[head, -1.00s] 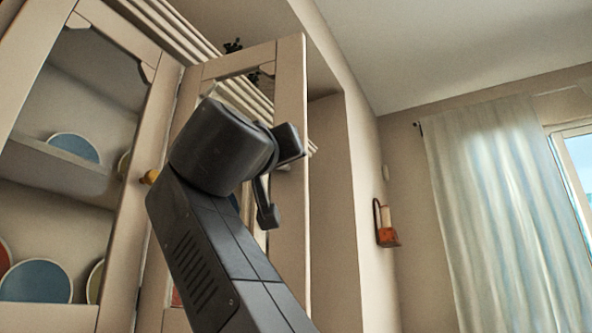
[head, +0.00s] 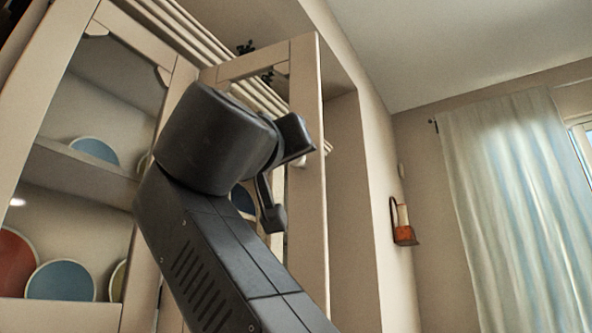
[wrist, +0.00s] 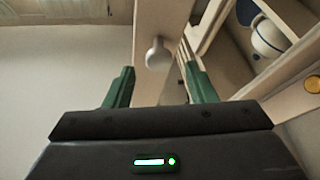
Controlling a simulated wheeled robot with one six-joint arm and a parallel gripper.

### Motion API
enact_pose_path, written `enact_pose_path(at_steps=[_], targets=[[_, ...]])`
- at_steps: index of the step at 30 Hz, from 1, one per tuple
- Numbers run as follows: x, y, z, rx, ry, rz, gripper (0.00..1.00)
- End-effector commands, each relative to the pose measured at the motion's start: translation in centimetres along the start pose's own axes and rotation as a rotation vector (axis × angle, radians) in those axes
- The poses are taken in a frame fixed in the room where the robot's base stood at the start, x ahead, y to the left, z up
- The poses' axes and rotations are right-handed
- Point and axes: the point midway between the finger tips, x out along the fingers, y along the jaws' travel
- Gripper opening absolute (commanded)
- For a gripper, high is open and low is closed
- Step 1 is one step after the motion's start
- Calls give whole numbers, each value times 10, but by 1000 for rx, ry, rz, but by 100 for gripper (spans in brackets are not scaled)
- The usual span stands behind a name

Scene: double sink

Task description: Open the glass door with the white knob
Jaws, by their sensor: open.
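The white knob (wrist: 158,53) sits on the pale door frame in the wrist view. It shows between and beyond the fingertips of my gripper (wrist: 158,70), and I see no contact. My gripper is open and empty, with one green finger on each side of the knob in the picture. In the head view my gripper (head: 284,178) is in front of the right-hand glass door (head: 308,110), which stands at an angle to the cabinet front. The knob does not show in the head view; my arm and gripper cover part of that door.
A second glass door (head: 75,60) is at the left, with plates (head: 60,281) on shelves behind it. A yellow knob (wrist: 312,84) shows at the right edge of the wrist view. A wall lamp (head: 403,225) and a curtain (head: 510,190) are at the right, beyond free room.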

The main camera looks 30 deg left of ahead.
Motion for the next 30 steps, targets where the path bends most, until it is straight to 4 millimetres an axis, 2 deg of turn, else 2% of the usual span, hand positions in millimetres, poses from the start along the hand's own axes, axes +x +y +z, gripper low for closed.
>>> enact_pose_path(at_steps=[6,18,24,30], targets=[[-30,-1,0,2,2,-5,51],[-76,-1,0,1,1,-3,51],[-88,0,0,1,0,0,51],[-91,0,0,1,0,0,51]])
